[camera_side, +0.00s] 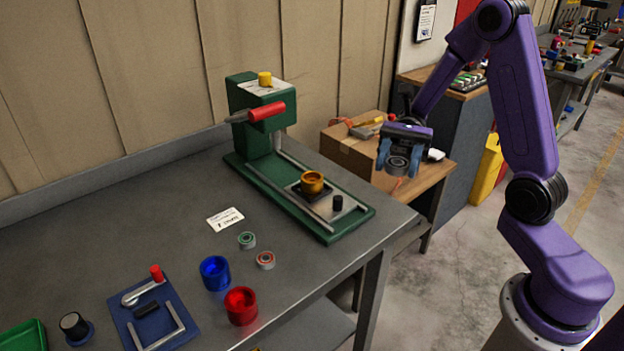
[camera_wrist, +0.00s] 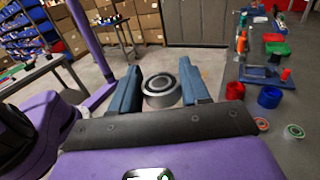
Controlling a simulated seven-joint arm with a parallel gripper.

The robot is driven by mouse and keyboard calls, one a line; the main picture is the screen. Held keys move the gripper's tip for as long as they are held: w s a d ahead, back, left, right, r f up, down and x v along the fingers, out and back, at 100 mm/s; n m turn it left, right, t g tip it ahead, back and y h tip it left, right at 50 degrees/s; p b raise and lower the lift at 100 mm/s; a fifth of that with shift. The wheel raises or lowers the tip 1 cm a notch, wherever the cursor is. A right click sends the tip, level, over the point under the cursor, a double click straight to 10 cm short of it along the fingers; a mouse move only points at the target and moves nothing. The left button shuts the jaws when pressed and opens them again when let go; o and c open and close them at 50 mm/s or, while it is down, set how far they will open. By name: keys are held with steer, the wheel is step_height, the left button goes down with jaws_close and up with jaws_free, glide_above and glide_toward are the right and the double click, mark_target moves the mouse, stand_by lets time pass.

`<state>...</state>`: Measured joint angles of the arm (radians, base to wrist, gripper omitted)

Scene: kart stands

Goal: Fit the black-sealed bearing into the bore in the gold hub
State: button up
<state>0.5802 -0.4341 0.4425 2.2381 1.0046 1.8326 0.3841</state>
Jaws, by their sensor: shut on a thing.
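My gripper (camera_side: 398,157) is shut on the black-sealed bearing (camera_side: 397,165), a silver ring with a dark seal. It holds the bearing in the air beyond the bench's right end, to the right of the green press. In the wrist view the bearing (camera_wrist: 161,88) sits between my two blue-grey fingers, its ringed face showing. The gold hub (camera_side: 312,185) stands on the plate of the green press, clear of my gripper. Its open top shows in the side view, with no bearing seen in it. I cannot make out the hub in the wrist view.
The green press (camera_side: 246,136) has a red handle (camera_side: 268,111). A small black peg (camera_side: 338,202) stands beside the hub. A green-sealed bearing (camera_side: 247,240), an orange-sealed bearing (camera_side: 265,260), a blue cup (camera_side: 215,273) and a red cup (camera_side: 241,306) are on the bench, left of the press.

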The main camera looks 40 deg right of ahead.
steer(key=w+d+r+m+t+y, duration=0.1)
steer(key=w+d+r+m+t, duration=0.1)
steer(key=w+r+m+t, duration=0.3)
steer(key=w+d+r+m+t+y, duration=0.1)
steer(key=w+d+r+m+t, duration=0.15)
steer(key=w+t, duration=0.45)
glide_above(313, 179)
steer(key=f, duration=1.3)
steer(key=s+f, duration=0.1)
steer(key=f, duration=0.6)
steer(key=shift+f, duration=0.1)
steer(key=shift+w+f, duration=0.5)
steer(key=shift+f, duration=1.75)
steer(key=o, duration=1.1)
steer(key=shift+a+f, duration=0.1)
